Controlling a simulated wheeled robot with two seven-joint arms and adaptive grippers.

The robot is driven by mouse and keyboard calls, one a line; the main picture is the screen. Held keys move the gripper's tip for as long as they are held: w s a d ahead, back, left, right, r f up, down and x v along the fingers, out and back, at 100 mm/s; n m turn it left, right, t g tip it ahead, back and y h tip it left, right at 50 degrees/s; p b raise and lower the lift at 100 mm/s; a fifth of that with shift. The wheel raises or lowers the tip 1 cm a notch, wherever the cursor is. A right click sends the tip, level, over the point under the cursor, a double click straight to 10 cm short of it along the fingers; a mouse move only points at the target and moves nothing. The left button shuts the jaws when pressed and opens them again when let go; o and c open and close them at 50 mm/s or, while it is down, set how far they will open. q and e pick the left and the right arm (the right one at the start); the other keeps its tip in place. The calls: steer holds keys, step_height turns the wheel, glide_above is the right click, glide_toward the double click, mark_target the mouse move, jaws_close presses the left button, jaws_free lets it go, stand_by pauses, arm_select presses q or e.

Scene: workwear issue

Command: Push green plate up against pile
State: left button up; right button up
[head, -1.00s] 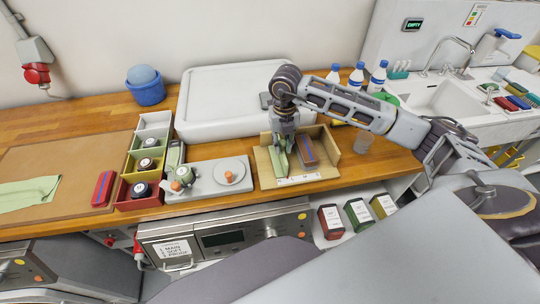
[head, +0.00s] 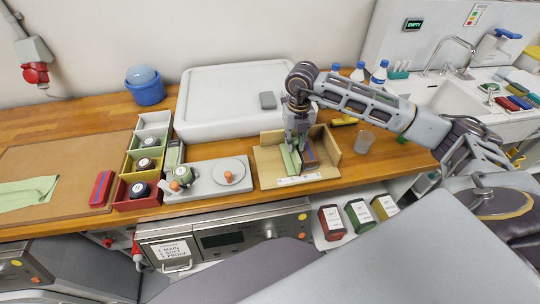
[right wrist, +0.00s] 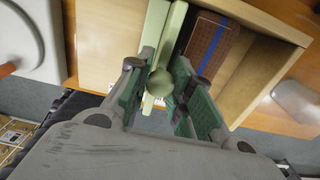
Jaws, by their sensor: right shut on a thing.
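The light green plate (head: 292,162) stands on edge in the open wooden tray (head: 268,174), in the middle of the head view. In the right wrist view the green plate (right wrist: 172,38) shows as pale upright strips with a round knob in front. My right gripper (head: 298,138) is above it, and its green-padded fingers (right wrist: 160,78) are shut on it. The pile (head: 310,150), brown-red with a blue stripe, is just right of it; it also shows in the right wrist view (right wrist: 210,45). A narrow dark gap shows there; contact cannot be told. My left gripper is out of view.
The tray has raised walls at back and right (head: 328,145). A clear cup (head: 363,142) stands right of it. A grey board (head: 208,180) with a round disc lies left. The bench front edge is close.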

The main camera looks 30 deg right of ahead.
steer(key=shift+s+d+b, duration=0.25)
steer(key=shift+d+b, duration=0.05)
steer(key=shift+d, duration=0.8)
steer(key=shift+s+d+b, duration=0.3)
steer(key=shift+d, duration=0.75)
steer(key=shift+s+d+b, duration=0.25)
steer(key=shift+d+b, duration=0.05)
steer(key=shift+d, duration=0.8)
steer(key=o, duration=0.7)
steer(key=shift+c, duration=0.2)
steer(key=shift+r, duration=0.15)
step_height(320, 180, up, 8)
steer(key=p, duration=0.4)
steer(key=shift+p, duration=0.3)
steer(key=shift+s+f, duration=0.1)
steer(key=shift+f, duration=0.1)
